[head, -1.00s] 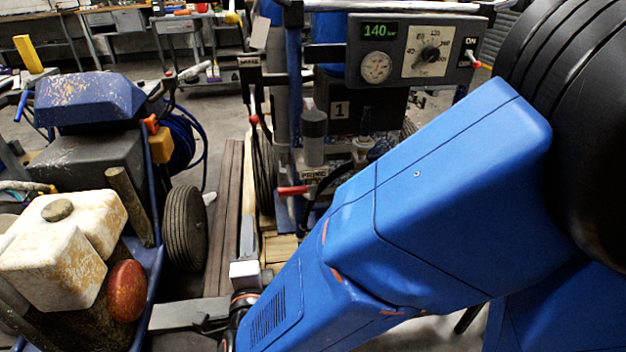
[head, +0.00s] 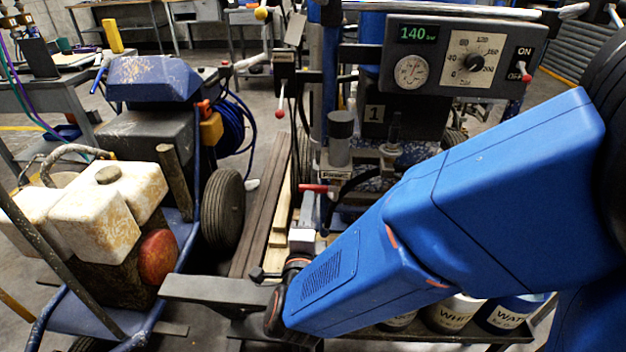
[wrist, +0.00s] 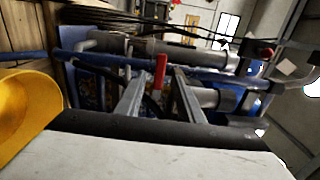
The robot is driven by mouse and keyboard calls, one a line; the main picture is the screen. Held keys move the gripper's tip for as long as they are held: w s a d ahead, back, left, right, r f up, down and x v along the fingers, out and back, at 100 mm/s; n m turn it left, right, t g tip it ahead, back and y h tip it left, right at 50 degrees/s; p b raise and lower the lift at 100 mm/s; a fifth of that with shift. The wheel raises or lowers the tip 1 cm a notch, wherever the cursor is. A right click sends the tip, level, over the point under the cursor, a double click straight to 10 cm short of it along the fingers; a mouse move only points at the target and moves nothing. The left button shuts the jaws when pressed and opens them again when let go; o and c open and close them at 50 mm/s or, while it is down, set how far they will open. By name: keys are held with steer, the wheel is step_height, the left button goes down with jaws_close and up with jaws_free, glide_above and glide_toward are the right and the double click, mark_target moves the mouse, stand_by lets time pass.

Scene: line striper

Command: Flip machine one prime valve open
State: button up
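Machine one, marked by a "1" plate (head: 375,113), stands at centre right in the head view. Its prime valve has a red-gripped lever (head: 317,188) pointing left, beside a small PRIME label (head: 335,174). In the wrist view the red lever (wrist: 160,70) stands upright in the picture, near the middle. My gripper (wrist: 161,84) is open, with its two grey fingers on either side of the lever's line. I cannot tell whether the lever is between the tips or just beyond them. In the head view my blue arm reaches down to the left, and the fingers do not show clearly.
Machine one's panel (head: 462,60) has a 140 reading, a gauge and a dial. A second machine with white tanks (head: 100,215) and a black wheel (head: 222,210) stands at left. Paint buckets (head: 452,312) sit low at right. A yellow rounded object (wrist: 25,105) is close in the wrist view.

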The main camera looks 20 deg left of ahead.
mark_target(319, 189)
steer(key=x, duration=1.1)
steer(key=shift+w+a, duration=0.25)
steer(key=shift+w, duration=0.1)
jaws_close()
